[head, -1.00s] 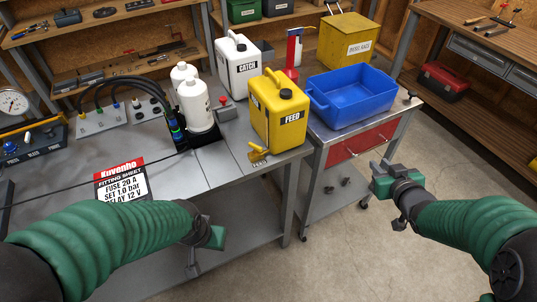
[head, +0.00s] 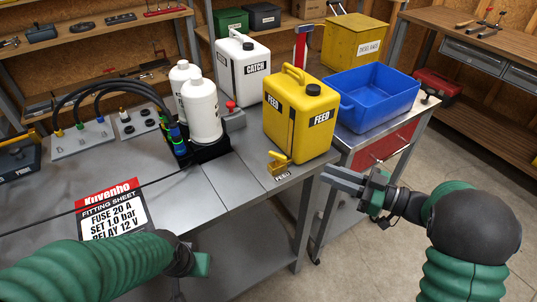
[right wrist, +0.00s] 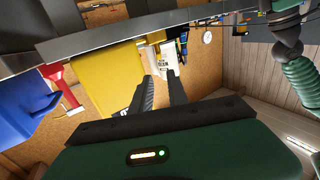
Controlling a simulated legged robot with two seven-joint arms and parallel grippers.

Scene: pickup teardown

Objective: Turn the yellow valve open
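The yellow valve (head: 278,162) has a small upright handle. It sits at the bench's front edge, at the foot of the yellow FEED can (head: 301,118) and behind a FEED tag (head: 283,176). In the right wrist view, tilted over, the yellow can (right wrist: 103,78) lies beyond the fingers. My right gripper (head: 326,176) is open and empty, right of the valve and apart from it, just off the bench corner. Its two fingers (right wrist: 160,82) show a gap between them. My left gripper (head: 200,264) is low at the front; its fingers are not clear.
A blue bin (head: 372,98) stands on the cart right of the can. White bottles (head: 203,112), a white CATCH can (head: 240,70) and a red-topped grey block (head: 232,116) stand behind and left. A fitting sheet (head: 112,212) lies on the bench. The bench surface left of the valve is clear.

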